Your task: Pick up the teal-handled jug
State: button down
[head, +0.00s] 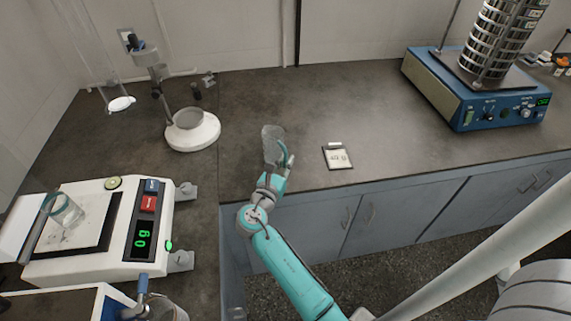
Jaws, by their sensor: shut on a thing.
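The jug looks about upright. I cannot tell whether its base touches the bench. The fingertips are small and partly hidden by the wrist.
A balance (156,230) reading 0 g stands at left, with a clear vessel (66,212) with a teal part on it. A small dark pad (337,157) lies right of the jug. A stand with a white base (193,130) and a blue sieve shaker (465,95) stand farther back.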

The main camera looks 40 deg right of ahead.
aim_at(286, 148)
jog(key=shift+r, duration=4.15)
jog(key=shift+r, duration=0.15)
jog(key=shift+r, duration=2.95)
jog(key=shift+s, duration=0.1)
